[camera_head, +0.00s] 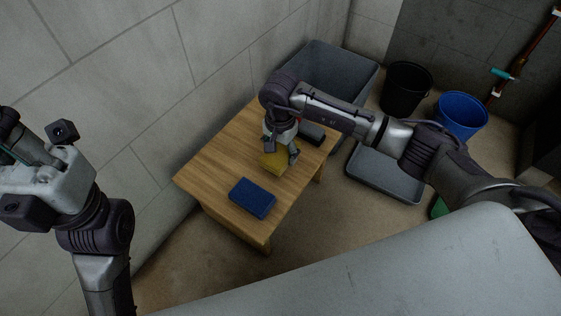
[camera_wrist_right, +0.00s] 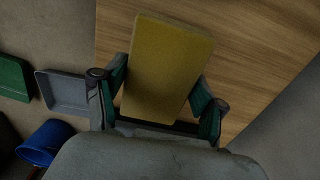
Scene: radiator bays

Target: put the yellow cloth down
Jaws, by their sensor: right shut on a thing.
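The yellow cloth (camera_head: 272,163) is a flat, folded block at the wooden table (camera_head: 212,165), partly hidden by my right gripper in the head view. My right gripper (camera_head: 283,152) points down over the table with its fingers at the cloth. In the right wrist view the cloth (camera_wrist_right: 168,68) lies between the two fingers of the gripper (camera_wrist_right: 160,108), which is shut on it. I cannot tell whether the cloth touches the tabletop. My left gripper (camera_head: 32,165) is raised at the left, away from the table; its fingers do not show clearly.
A blue folded cloth (camera_head: 252,198) lies on the table's near part, and a dark object (camera_head: 312,132) lies beyond the gripper. A large grey bin (camera_head: 335,68) stands behind. A grey tray (camera_head: 385,178), black bucket (camera_head: 407,88) and blue bucket (camera_head: 461,116) are on the floor at right.

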